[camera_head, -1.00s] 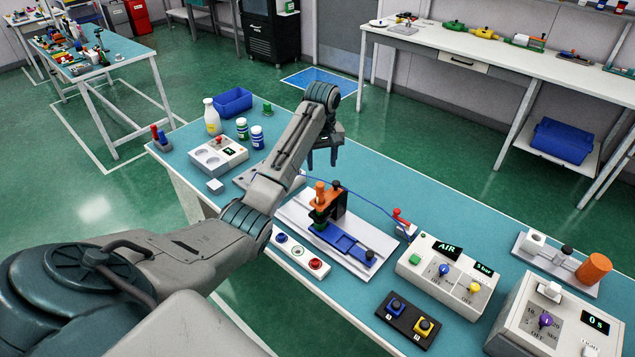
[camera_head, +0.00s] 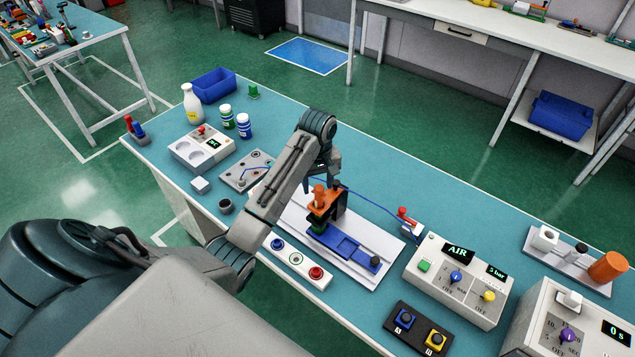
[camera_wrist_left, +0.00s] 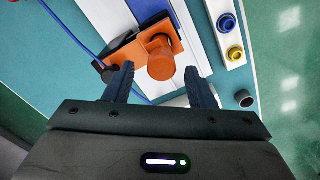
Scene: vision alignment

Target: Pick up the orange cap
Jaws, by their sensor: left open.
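An orange cap (camera_head: 319,194), a small upright cylinder, stands on an orange bracket (camera_head: 328,205) of the blue-and-black fixture on the white base plate. In the left wrist view the cap (camera_wrist_left: 161,64) shows between my two dark fingers, with the bracket (camera_wrist_left: 124,56) behind it. My left gripper (camera_head: 321,183) is open and just above the cap. In the left wrist view its fingertips (camera_wrist_left: 161,78) lie on either side of the cap with gaps. I cannot tell whether they are level with it. My right gripper is not in view.
A blue hose (camera_head: 372,201) runs beside the fixture to a red-topped fitting. A three-button box (camera_head: 296,263) lies in front. The AIR control box (camera_head: 457,280) and a larger orange cylinder (camera_head: 608,267) stand to the right. Bottles and a blue bin (camera_head: 213,86) stand at the far left.

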